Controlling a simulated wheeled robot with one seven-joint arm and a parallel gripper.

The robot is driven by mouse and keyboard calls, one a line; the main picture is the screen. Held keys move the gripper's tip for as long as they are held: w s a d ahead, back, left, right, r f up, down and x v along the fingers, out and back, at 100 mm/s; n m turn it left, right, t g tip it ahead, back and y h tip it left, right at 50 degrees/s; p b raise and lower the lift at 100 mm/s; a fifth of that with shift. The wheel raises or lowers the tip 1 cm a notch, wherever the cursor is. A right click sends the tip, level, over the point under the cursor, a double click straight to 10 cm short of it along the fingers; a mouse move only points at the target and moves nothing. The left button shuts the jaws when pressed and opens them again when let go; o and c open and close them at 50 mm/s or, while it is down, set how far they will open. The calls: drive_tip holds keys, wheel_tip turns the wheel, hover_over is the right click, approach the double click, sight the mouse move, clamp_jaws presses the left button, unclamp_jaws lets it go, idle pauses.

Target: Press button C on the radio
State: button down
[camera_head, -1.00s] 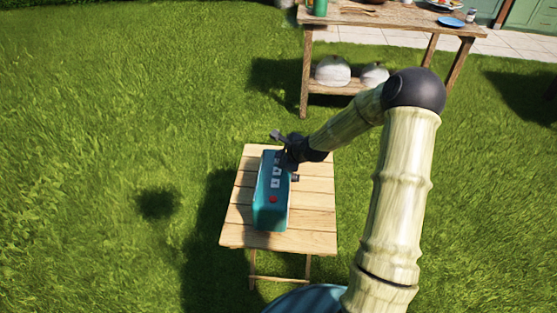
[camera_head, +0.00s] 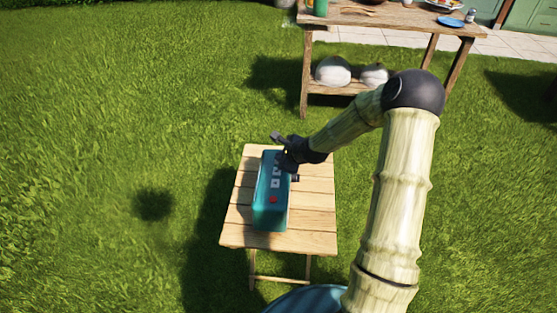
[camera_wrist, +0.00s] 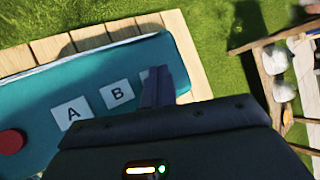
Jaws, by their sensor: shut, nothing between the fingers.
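The teal radio (camera_head: 268,212) lies on a small slatted wooden table (camera_head: 312,218). In the wrist view the radio (camera_wrist: 38,88) shows a red round button (camera_wrist: 12,141) and white buttons marked A (camera_wrist: 72,113) and B (camera_wrist: 117,94). A third white button (camera_wrist: 145,74) is mostly hidden behind my fingers, and its letter cannot be read. My gripper (camera_head: 284,160) is over the radio's far end. In the wrist view my gripper (camera_wrist: 158,78) is shut and empty, its tips over the third button. I cannot tell whether they touch it.
A larger wooden table (camera_head: 400,18) stands at the back, with a blue plate (camera_head: 450,21) and a green container (camera_head: 320,8) on it. Pale round objects (camera_head: 333,70) sit on its lower shelf. Grass surrounds the small table.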

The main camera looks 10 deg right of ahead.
drive_tip(key=shift+r+p, duration=0.75)
drive_tip(key=shift+r, duration=0.05)
wheel_tip(320, 180, up, 5)
drive_tip(key=p, duration=0.4)
drive_tip(key=shift+p, duration=0.35)
idle(0.8)
drive_tip(key=s+r+n+g+h, duration=0.1)
drive_tip(key=s+r+n+g, duration=0.1)
drive_tip(key=s+n, duration=0.5)
drive_tip(key=s+r+n+g+h, duration=0.1)
drive_tip(key=s+r+n, duration=0.4)
drive_tip(key=s, duration=0.7)
drive_tip(key=s+r+n+g+h, duration=0.1)
drive_tip(key=s+r+n, duration=0.3)
drive_tip(key=s+n, duration=0.5)
drive_tip(key=shift+s+a+n+g+h, duration=0.35)
drive_tip(key=shift+n+g, duration=0.25)
drive_tip(key=shift+g, duration=0.3)
drive_tip(key=shift+a, duration=0.1)
